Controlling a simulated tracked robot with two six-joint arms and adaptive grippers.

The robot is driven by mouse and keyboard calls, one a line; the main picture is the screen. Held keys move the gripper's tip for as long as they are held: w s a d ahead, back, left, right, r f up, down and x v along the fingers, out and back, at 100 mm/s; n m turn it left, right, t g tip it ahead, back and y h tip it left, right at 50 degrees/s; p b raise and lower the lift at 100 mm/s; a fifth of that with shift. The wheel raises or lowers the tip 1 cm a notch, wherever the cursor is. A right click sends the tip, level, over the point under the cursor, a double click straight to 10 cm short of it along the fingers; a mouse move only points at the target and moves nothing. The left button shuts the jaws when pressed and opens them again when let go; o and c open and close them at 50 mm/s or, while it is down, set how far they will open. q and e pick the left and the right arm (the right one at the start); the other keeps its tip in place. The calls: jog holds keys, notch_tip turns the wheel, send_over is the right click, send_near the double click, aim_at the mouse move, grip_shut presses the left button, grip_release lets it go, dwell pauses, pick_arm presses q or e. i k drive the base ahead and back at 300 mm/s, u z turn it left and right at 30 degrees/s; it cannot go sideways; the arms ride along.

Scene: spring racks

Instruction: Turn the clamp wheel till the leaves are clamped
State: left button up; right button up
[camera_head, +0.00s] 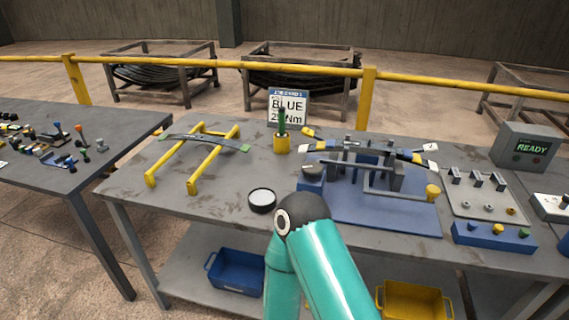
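The clamp fixture stands on a blue base plate (385,212) at the right of the middle table. Dark curved leaves (375,150) with blue and yellow bands lie across the fixture's grey uprights and bars. A yellow knob (433,191) sits at the fixture's right end; I cannot tell whether it is the clamp wheel. A blue block (312,172) is at its left end. One of my teal arms rises from the bottom centre, its dark joint in front of the plate's left corner. Neither gripper shows.
A yellow stand (205,160) holds a single strip. A box (527,148) reads "READY". A yellow rail runs behind. The table's front left is clear.

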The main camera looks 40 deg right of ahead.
aim_at(312, 170)
jog(key=z, duration=0.15)
jog(key=k, duration=1.35)
jog(key=z, duration=0.5)
jog(key=i, duration=1)
jog(key=z, duration=0.1)
